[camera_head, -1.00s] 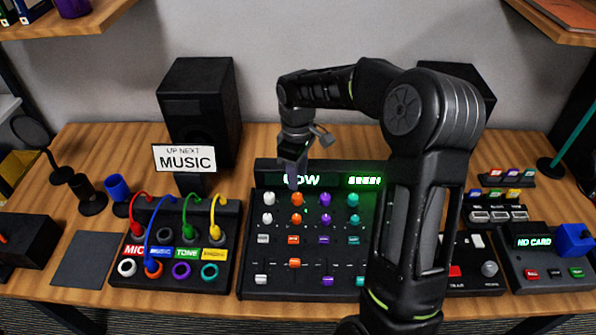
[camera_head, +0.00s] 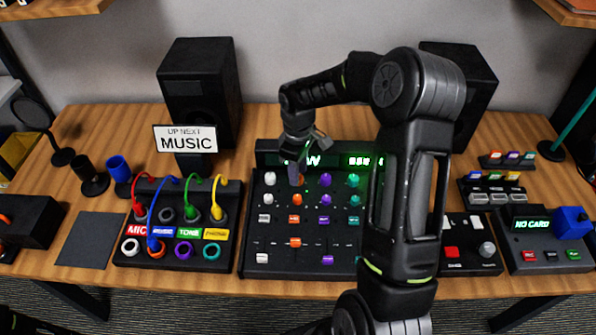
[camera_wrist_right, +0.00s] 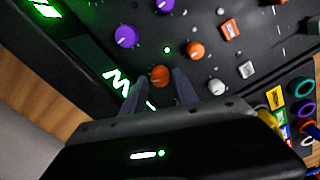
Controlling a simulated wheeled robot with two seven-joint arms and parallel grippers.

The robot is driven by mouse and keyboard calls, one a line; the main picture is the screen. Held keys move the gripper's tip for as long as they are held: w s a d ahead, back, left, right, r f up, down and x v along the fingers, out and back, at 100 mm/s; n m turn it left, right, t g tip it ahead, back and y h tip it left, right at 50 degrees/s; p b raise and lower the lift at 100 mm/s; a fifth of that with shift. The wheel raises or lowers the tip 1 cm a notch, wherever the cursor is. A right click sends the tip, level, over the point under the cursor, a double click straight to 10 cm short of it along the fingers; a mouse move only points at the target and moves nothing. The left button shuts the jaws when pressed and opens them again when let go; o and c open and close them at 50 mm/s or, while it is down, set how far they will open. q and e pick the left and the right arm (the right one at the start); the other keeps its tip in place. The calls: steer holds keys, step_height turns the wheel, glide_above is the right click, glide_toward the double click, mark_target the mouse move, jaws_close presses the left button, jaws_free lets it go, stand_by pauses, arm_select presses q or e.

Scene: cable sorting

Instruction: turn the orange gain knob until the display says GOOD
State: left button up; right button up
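The orange gain knob (camera_wrist_right: 159,76) is the orange knob nearest the mixer's display. In the wrist view it sits between the two fingers of my right gripper (camera_wrist_right: 157,92); a narrow gap shows at each side, so the fingers look open around it. In the head view the right gripper (camera_head: 295,176) reaches down over the orange knob column and hides part of the upper knob. My left gripper is not in view.
A second orange knob (camera_wrist_right: 196,50), a purple knob (camera_wrist_right: 126,36) and a white knob (camera_wrist_right: 216,87) stand close around. The mixer (camera_head: 268,262) carries more knobs, buttons and sliders. A patch box (camera_head: 130,250) with coloured cables stands left; a MUSIC sign (camera_head: 186,138) is behind it.

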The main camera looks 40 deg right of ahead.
steer(key=shift+f, duration=0.5)
steer(key=shift+c, duration=0.2)
jaws_close()
